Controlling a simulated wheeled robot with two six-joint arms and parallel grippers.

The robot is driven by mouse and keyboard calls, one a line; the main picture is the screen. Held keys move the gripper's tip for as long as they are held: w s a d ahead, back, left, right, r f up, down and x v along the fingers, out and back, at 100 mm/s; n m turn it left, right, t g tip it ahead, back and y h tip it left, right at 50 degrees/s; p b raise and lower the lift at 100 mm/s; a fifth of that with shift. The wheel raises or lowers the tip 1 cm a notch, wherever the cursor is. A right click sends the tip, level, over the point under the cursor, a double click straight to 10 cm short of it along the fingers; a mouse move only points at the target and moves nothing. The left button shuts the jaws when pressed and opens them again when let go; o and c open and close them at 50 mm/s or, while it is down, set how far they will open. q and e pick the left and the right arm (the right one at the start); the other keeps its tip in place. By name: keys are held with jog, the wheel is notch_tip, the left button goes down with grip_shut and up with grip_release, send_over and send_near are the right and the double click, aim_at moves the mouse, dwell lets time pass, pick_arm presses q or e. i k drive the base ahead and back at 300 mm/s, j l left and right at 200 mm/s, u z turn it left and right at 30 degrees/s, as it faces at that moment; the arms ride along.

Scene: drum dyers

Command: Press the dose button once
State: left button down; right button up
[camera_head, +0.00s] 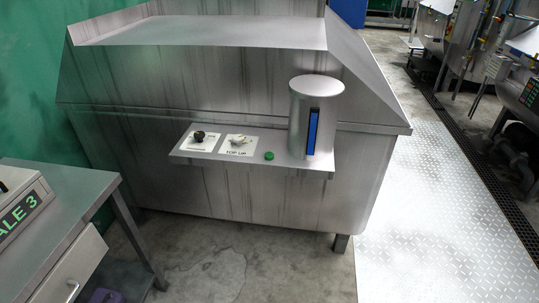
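A small green button (269,156) sits on a metal shelf (252,163) fixed to the front of a large steel tank (230,195). It is between a white plate marked "TOP UP" with a pale knob (239,141) and an upright steel cylinder (315,120). The cylinder has a dark slot with a blue strip (312,134). A second white plate with a black knob (199,136) is at the left end of the shelf. No label on the green button can be read. Neither of my grippers shows in the head view.
A steel bench (72,186) with a drawer stands at the lower left, bearing a display reading "ALE 3" (20,213). Open concrete floor lies before the tank. A tread-plate walkway (435,230) and a drain grating (490,190) run along the right.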

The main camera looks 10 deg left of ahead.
aim_at(268, 156)
jog(key=i+l, duration=0.15)
jog(key=l, duration=0.25)
jog(key=i+l, duration=0.2)
jog(key=l, duration=0.2)
jog(key=i+l+u, duration=0.1)
jog(key=l, duration=0.3)
jog(key=i, duration=0.05)
